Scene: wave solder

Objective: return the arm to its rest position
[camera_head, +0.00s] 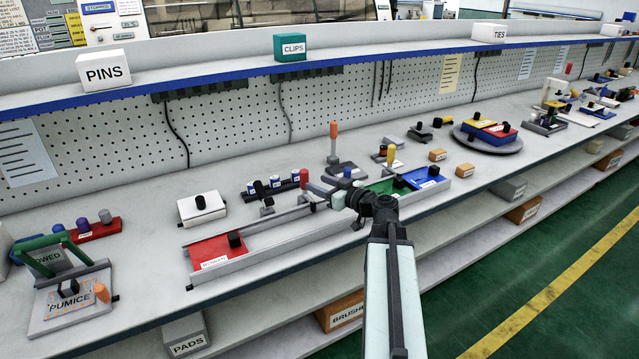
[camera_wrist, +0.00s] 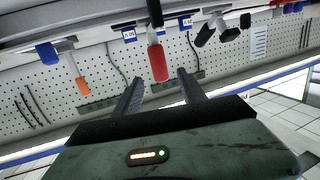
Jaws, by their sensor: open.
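My arm (camera_head: 392,290) reaches from the lower right over the bench (camera_head: 150,260), bending at a dark joint. My gripper (camera_head: 318,194) points left above the bench in the head view. In the wrist view my gripper (camera_wrist: 157,80) has its two dark fingers spread apart, with nothing held. A red-handled tool (camera_wrist: 158,62) shows beyond the gap between the fingertips; I cannot tell how far off it is. It also stands close by the gripper in the head view (camera_head: 304,178).
A red tray (camera_head: 218,250) sits left of the gripper, and green and blue bins (camera_head: 425,178) sit right. An orange-handled tool (camera_head: 333,131) stands behind. A shelf (camera_head: 225,78) runs above the bench. The green floor (camera_head: 540,260) at right is clear.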

